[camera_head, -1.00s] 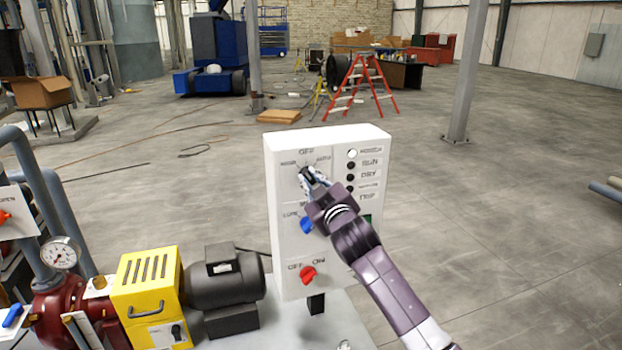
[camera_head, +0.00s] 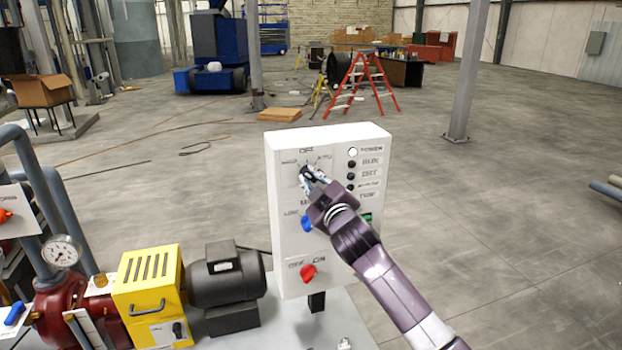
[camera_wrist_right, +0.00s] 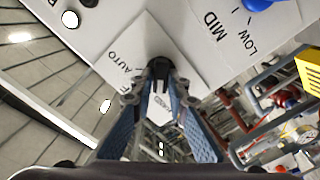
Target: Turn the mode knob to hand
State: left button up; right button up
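The mode knob (camera_head: 304,170) is a small black knob at the top left of the white control panel (camera_head: 284,255), under the labels HAND, OFF and AUTO. My right gripper (camera_head: 310,174) reaches it from the lower right. In the right wrist view the knob (camera_wrist_right: 160,67) sits between the tips of the blue-padded fingers (camera_wrist_right: 161,85), which look closed on its two sides. The fingers partly cover the knob, so I cannot tell which label it points to. My left gripper is not in view.
Below the mode knob are a blue selector knob (camera_head: 307,223) and a red OFF/ON knob (camera_head: 308,272). Indicator lamps (camera_head: 352,164) line the panel's right side. A yellow guard (camera_head: 148,290) and a dark motor (camera_head: 227,277) stand left of the panel.

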jog(key=o, duration=0.3)
jog(key=shift+f, duration=0.1)
jog(key=v, duration=1.2)
